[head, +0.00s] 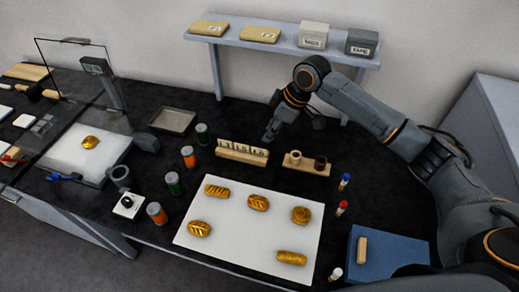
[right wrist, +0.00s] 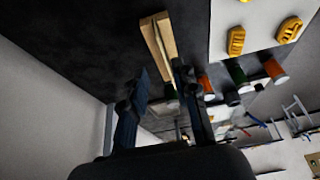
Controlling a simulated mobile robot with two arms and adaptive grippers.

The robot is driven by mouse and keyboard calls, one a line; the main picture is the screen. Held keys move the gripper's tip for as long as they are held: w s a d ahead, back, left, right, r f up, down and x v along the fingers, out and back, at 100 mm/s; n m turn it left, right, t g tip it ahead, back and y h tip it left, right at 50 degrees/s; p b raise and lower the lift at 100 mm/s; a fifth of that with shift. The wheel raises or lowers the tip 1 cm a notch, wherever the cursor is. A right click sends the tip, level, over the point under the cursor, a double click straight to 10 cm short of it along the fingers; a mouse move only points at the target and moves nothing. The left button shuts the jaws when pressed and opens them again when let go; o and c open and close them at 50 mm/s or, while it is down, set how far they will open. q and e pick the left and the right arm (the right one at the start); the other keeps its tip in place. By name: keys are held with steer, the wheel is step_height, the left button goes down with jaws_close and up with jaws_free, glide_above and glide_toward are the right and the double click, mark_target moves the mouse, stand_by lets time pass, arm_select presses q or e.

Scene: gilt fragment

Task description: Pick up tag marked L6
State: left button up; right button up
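A wooden rack (head: 242,157) stands on the black table behind the white sheet. It holds several small upright pale tags in a row; their markings are too small to read surely, and the tag at the right end (head: 260,152) may be L6. My right gripper (head: 270,135) is just behind and above the rack's right end, apart from it. In the right wrist view the rack (right wrist: 152,50) lies beyond the fingertips. My right gripper's fingers (right wrist: 162,82) are spread there with nothing seen between them. My left gripper is not in view.
Several gold fragments lie on the white sheet (head: 240,236). Orange and green jars (head: 188,157) stand left. A shelf (head: 280,46) with boxes is behind my right arm.

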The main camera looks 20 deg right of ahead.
mark_target(259, 153)
steer(key=x, duration=0.3)
steer(key=shift+w+f, duration=0.1)
steer(key=shift+w, duration=0.05)
steer(key=shift+f+p, duration=0.25)
steer(key=shift+p, duration=0.1)
steer(key=p+x, duration=0.1)
steer(key=x, duration=0.3)
steer(key=shift+s+a+f+p, duration=0.1)
steer(key=shift+s+a+p, duration=0.1)
steer(key=shift+p, duration=0.2)
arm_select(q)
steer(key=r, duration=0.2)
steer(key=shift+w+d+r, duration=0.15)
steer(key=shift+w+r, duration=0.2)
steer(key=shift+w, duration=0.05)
arm_select(e)
steer(key=shift+w+f, duration=0.15)
steer(key=shift+f, duration=0.2)
steer(key=c, duration=0.5)
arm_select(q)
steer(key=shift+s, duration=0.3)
arm_select(e)
jaws_close()
